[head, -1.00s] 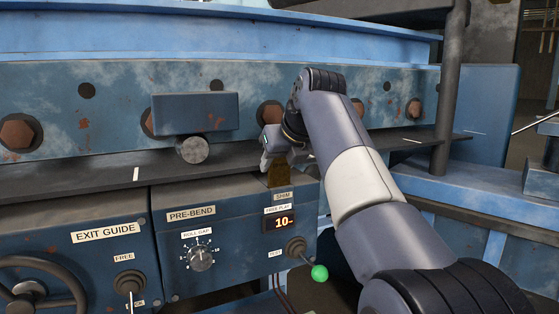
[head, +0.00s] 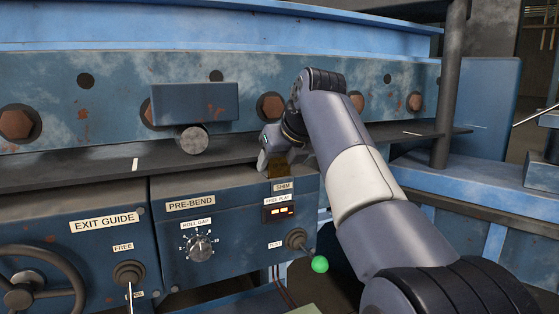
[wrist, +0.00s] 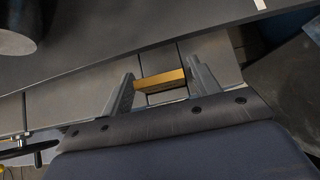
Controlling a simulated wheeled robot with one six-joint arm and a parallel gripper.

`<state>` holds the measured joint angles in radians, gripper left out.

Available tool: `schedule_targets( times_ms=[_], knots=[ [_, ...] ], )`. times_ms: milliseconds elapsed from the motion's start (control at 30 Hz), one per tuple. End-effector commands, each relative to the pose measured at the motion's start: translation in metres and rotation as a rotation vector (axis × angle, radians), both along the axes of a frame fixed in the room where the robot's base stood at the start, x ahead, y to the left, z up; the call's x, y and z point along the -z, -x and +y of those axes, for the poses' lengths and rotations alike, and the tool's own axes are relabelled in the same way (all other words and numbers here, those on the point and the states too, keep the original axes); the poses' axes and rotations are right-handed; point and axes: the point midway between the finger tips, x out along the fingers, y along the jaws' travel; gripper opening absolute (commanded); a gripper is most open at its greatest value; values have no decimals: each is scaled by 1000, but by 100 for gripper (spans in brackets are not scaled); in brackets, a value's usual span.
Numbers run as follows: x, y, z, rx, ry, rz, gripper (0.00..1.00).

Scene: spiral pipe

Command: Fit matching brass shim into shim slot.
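My gripper (head: 275,157) is low over the shelf edge, just above the SHIM label (head: 282,187). In the wrist view, the two fingers (wrist: 160,84) stand at either end of a brass shim (wrist: 160,79) and hold it across the gap. In the head view, the brass shim (head: 279,171) shows as a dark brown-gold piece below the fingers, directly above the label at the top of the PRE-BEND panel. The shim slot is hidden behind the shim and gripper, so I cannot tell how deep the shim sits.
A blue block (head: 195,104) and a round grey bar end (head: 192,139) project left of my gripper. Below are a FREE PLAY display (head: 279,211) showing dash-like marks, a green-knobbed lever (head: 319,264) and a roll gap dial (head: 199,247). A dark post (head: 452,85) stands right.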

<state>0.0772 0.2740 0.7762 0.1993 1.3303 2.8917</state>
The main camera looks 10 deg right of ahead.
Motion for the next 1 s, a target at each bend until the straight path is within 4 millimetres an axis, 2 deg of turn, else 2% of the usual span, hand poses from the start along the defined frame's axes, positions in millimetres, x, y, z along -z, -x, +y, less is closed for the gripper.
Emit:
schedule_targets(
  times_ms=[33, 133, 467, 800, 1000],
  knots=[
    [0, 0, 0, 0, 0, 1, 62],
    [0, 0, 0, 0, 0, 1, 71],
    [-4, 4, -1, 1, 0, 1, 71],
    [-50, 47, -10, 1, 1, -2, 71],
    [-70, 68, -14, 1, 0, -1, 71]
  ],
)
